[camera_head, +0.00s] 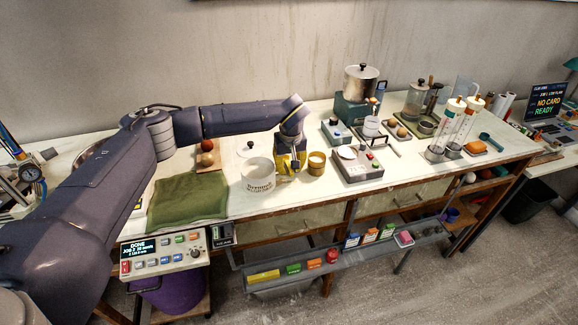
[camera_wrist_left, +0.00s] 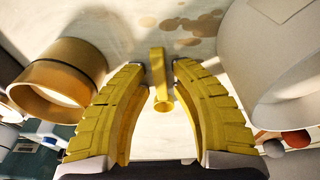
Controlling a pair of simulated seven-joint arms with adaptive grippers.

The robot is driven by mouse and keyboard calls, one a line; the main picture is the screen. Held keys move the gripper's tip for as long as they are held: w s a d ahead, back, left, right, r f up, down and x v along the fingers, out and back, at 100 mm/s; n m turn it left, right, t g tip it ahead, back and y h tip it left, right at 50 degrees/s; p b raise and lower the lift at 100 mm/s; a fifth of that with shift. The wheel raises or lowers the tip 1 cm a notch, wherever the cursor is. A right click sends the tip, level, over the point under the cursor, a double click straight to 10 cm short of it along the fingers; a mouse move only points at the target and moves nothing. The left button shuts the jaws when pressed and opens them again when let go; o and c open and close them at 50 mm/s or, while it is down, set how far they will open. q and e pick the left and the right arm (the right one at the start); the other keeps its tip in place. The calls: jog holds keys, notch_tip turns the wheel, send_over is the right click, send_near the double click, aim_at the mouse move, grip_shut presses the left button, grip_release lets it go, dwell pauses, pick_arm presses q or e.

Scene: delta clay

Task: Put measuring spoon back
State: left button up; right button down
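My left gripper (camera_head: 291,163) points down at the table between a white tub (camera_head: 257,176) with dark lettering and a brass-coloured cup (camera_head: 316,163). In the left wrist view its yellow fingers (camera_wrist_left: 160,105) are apart. Between them is a slim yellow piece (camera_wrist_left: 160,80) with a round end, probably the measuring spoon; gaps show on both sides of it. The brass cup (camera_wrist_left: 60,80) is at left there and the white tub (camera_wrist_left: 275,60) at right. In the head view the gripper hides the yellow piece. A teal scoop (camera_head: 490,142) lies far right. My right gripper is not in view.
A green cloth (camera_head: 188,198) lies left of the tub. A grey device with a white dish (camera_head: 357,165) stands right of the cup. Glass cylinders (camera_head: 446,129) and jars crowd the right side. The bench front edge is close, with a shelf of small boxes below.

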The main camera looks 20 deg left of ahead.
aim_at(290, 170)
pick_arm(q)
jog(key=shift+o, duration=0.3)
jog(key=shift+r, duration=0.3)
notch_tip(290, 170, up, 12)
jog(key=s, duration=0.2)
jog(key=shift+d+f, duration=0.25)
jog(key=shift+d, duration=0.15)
